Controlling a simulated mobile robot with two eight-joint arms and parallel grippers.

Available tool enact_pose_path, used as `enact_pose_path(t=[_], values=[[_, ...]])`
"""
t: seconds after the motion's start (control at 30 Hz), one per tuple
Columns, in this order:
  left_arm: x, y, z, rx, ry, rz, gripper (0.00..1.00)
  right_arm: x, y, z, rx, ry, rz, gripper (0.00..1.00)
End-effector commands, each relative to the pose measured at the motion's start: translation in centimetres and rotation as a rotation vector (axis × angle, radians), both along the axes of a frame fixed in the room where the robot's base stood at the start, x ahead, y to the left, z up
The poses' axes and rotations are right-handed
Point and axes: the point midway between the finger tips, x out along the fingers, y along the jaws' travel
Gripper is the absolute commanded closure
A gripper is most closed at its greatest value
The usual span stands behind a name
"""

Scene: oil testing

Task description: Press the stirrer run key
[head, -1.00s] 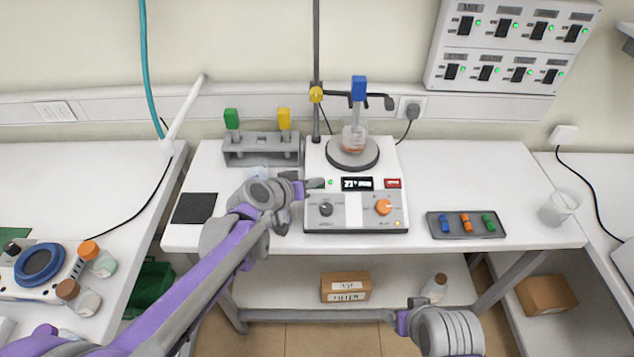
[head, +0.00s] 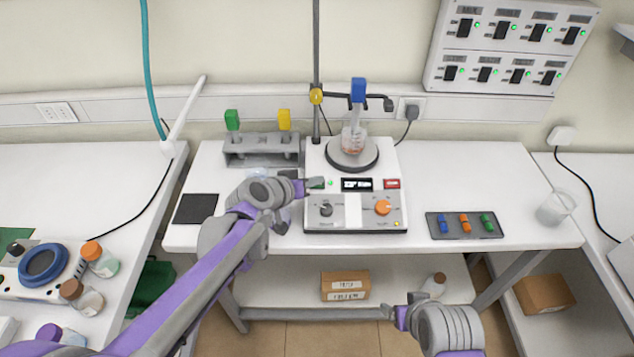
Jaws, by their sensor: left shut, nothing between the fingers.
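The stirrer (head: 345,212) is a white hotplate unit on the bench, with a dark display (head: 356,184), a red key (head: 392,184), a black knob (head: 326,208) and an orange knob (head: 382,207). A small dark green key (head: 331,183) lies at the left end of the panel row, mostly hidden by my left gripper (head: 315,184). That gripper is shut and empty, its tips at or just over this key; I cannot tell whether they touch it. My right gripper (head: 390,313) is low in front of the bench, its jaws unclear.
A beaker (head: 353,141) with reddish liquid stands on the round plate, with a blue-topped piece above it. A grey rack (head: 262,150) stands left, a tray of coloured pieces (head: 465,235) and an empty beaker (head: 554,208) right. The bench between stirrer and tray is clear.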

Motion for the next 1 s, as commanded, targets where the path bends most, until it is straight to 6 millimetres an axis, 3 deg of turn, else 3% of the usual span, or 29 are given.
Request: enact_pose_path(t=[0.53, 1.0], values=[[-1.4, 0.0, 4.7, 0.000, -0.004, -0.001, 1.00, 1.7, 0.0, 3.9, 0.000, -0.032, 0.000, 0.22], [-1.7, 0.0, 4.7, 0.000, 0.000, 0.000, 1.00, 1.7, 0.0, 3.9, 0.000, -0.032, 0.000, 0.22]])
